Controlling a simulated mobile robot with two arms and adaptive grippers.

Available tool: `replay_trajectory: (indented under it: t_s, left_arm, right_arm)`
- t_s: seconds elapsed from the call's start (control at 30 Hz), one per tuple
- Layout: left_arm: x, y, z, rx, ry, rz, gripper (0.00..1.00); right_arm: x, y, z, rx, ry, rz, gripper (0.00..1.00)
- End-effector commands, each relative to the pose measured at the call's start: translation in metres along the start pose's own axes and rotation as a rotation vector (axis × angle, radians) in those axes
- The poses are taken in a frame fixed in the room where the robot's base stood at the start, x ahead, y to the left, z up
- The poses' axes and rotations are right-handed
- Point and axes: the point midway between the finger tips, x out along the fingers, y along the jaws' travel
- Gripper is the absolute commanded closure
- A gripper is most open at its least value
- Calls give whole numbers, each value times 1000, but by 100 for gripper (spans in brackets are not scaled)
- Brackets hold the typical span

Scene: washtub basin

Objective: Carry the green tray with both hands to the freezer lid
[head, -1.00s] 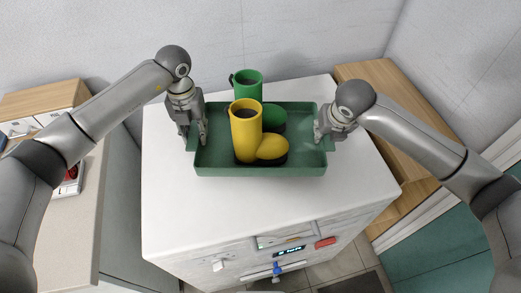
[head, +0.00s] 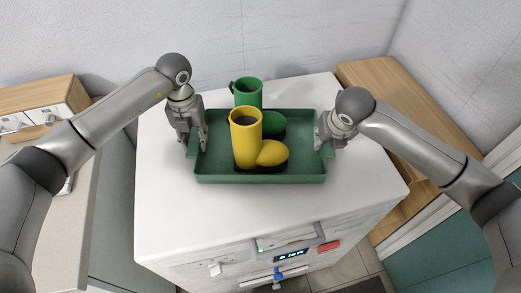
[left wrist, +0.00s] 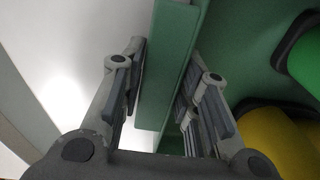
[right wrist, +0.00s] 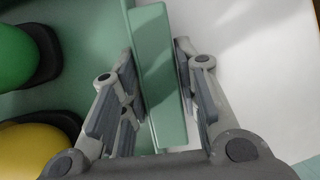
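The green tray (head: 215,177) is level over the white freezer lid (head: 180,225); I cannot tell whether it touches the lid. It holds a yellow boot-like item (head: 245,140) and a green one (head: 249,93), both with dark openings. My left gripper (head: 196,148) is at the tray's left end, its fingers on both sides of the tray wall (left wrist: 165,70). My right gripper (head: 325,140) is at the right end, likewise with its fingers pressed close on both sides of the wall (right wrist: 160,75). The lid's middle is hidden under the tray.
The freezer's front has a lit display (head: 291,255), a red part (head: 329,246) and a blue knob (head: 278,275). A wooden unit (head: 375,80) stands to the right and a counter (head: 60,215) to the left. A grey wall is behind. The lid is clear around the tray.

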Motion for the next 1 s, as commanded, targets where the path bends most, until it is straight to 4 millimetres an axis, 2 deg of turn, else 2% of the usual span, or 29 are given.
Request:
replay_trajectory:
  t_s: [0.03, 0.13, 0.43, 0.53, 0.67, 1.0]
  left_arm:
    - [0, 3, 0, -4, 1, 5, 63]
    - [0, 2, 0, -3, 1, 4, 51]
    - [-1, 0, 0, -1, 1, 0, 51]
    - [-7, 0, 0, -1, -1, -1, 51]
    - [-27, 0, 1, -1, -4, -2, 51]
    - [-96, 0, 1, -1, -3, 0, 51]
  right_arm:
    - [0, -3, 0, 2, 2, -7, 63]
    - [0, -2, 0, 2, 2, -5, 51]
    - [-1, 0, 0, 1, 1, 0, 51]
    - [-1, 0, 0, 1, 1, 1, 51]
    - [-1, 0, 0, 1, 1, 1, 51]
    - [-1, 0, 0, 1, 1, 2, 51]
